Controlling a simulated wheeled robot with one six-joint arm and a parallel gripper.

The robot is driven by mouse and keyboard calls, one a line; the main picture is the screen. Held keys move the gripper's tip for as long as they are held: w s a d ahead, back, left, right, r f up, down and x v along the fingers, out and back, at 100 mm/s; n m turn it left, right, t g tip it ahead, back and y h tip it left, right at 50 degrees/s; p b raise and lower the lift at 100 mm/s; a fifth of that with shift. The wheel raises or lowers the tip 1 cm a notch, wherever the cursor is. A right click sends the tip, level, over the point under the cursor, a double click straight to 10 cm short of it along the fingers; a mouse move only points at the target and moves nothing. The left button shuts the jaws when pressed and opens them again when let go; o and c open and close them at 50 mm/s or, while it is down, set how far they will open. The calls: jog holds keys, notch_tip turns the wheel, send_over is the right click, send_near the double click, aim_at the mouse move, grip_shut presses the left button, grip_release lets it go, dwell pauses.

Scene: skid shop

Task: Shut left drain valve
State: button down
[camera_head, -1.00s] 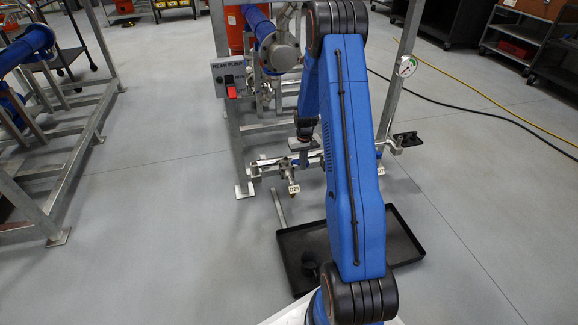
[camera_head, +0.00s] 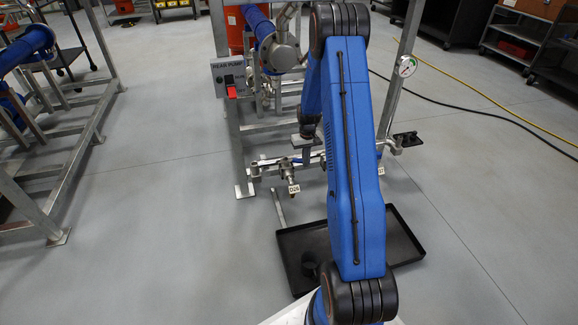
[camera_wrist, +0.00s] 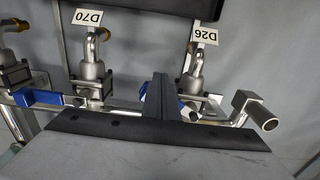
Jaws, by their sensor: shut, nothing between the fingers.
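The left drain valve (camera_head: 290,176) hangs from the low pipe of the skid, with a white tag that looks like D26. In the wrist view the D26 valve (camera_wrist: 194,82) is right of centre, and its blue lever (camera_wrist: 181,106) is partly hidden by my finger. My gripper (camera_wrist: 158,88) is shut and empty, its dark finger standing beside that lever; I cannot tell whether they touch. In the head view my gripper (camera_head: 306,156) is low at the pipe, just behind the left valve. The D70 valve (camera_wrist: 88,80) has a blue lever (camera_wrist: 38,98) pointing left in the wrist view.
A black drip tray (camera_head: 291,264) lies on the floor below the valves. A steel upright (camera_head: 397,85) with a gauge (camera_head: 405,66) stands on the right. A rear pump switch box (camera_head: 229,78) is at the left. An open pipe end (camera_wrist: 262,117) sticks out near D26.

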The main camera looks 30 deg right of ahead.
jog(key=shift+w+d, duration=0.6)
jog(key=shift+d, duration=0.15)
jog(key=shift+w+d, duration=0.4)
jog(key=shift+w, duration=0.05)
jog(key=shift+s, duration=0.1)
jog(key=shift+s+a, duration=0.2)
jog(key=shift+s, duration=0.3)
jog(key=shift+r, duration=3.5)
